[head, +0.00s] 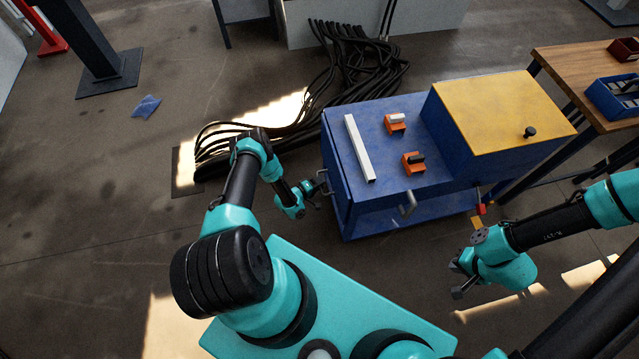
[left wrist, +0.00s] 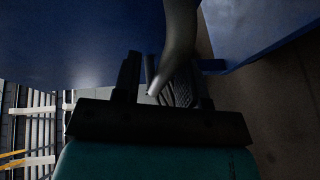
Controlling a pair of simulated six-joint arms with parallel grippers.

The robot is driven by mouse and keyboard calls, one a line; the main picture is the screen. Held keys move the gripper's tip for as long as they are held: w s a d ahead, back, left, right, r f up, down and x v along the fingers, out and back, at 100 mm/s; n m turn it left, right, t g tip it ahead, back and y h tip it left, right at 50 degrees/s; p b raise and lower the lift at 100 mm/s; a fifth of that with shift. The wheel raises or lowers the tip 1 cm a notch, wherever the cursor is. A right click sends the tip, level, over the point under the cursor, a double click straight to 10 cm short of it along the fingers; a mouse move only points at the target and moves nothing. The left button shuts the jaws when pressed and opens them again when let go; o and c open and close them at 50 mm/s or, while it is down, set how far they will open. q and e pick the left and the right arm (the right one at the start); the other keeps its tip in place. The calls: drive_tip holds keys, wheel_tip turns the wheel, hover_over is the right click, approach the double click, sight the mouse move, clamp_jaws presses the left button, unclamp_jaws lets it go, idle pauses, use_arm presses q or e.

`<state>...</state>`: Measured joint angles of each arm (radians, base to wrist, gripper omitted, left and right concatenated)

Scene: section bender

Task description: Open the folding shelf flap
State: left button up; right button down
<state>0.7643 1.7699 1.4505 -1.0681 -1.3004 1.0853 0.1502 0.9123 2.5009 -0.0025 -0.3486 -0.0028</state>
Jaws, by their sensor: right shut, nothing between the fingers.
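The blue cabinet (head: 350,215) stands in the middle of the head view. I cannot make out a separate folding flap on it. A grey handle (head: 324,178) sticks out from its left side, and another grey handle (head: 408,206) is on its front. My left gripper (head: 314,189) is at the left-side handle. In the left wrist view, a curved grey handle (left wrist: 181,35) reaches down between the spread fingers of my left gripper (left wrist: 163,85), in front of a ribbed finger pad.
On the cabinet top are a white bar (head: 360,148), two small orange blocks (head: 396,124) and a yellow raised box (head: 500,105). Black cables (head: 345,75) lie on the floor behind. A wooden workbench (head: 580,70) stands at right.

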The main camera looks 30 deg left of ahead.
use_arm(q)
clamp_jaws()
idle(0.3)
drive_tip(key=shift+a, duration=0.1)
